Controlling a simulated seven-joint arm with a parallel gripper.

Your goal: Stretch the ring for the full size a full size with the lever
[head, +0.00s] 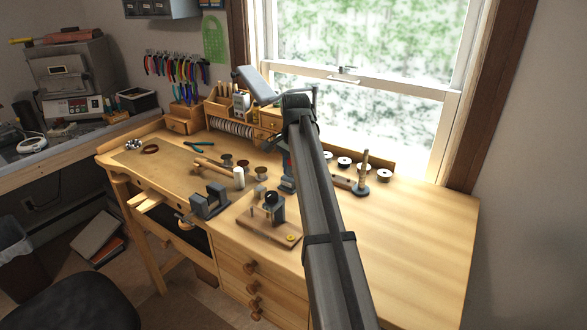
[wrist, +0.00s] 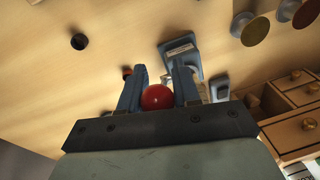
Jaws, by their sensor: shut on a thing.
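In the wrist view, my gripper (wrist: 158,82) has its two blue fingers on either side of a round red knob (wrist: 157,97) and is shut on it. The knob looks like the end of the lever; the lever's shaft is hidden. A blue-grey metal base (wrist: 179,46), probably the ring stretcher's, lies beyond the fingers on the bench. In the head view my arm covers most of this spot; only a blue and red part (head: 287,181) shows beside it, and I cannot tell whether it is gripper or stretcher. I cannot make out the ring.
The wooden bench (head: 420,240) is bare at the right. A small press on a wooden board (head: 262,234) and a grey vise (head: 209,203) stand left of my arm. A ring mandrel stand (head: 361,187) and spools are to its right. Small drawers (wrist: 290,133) stand close by.

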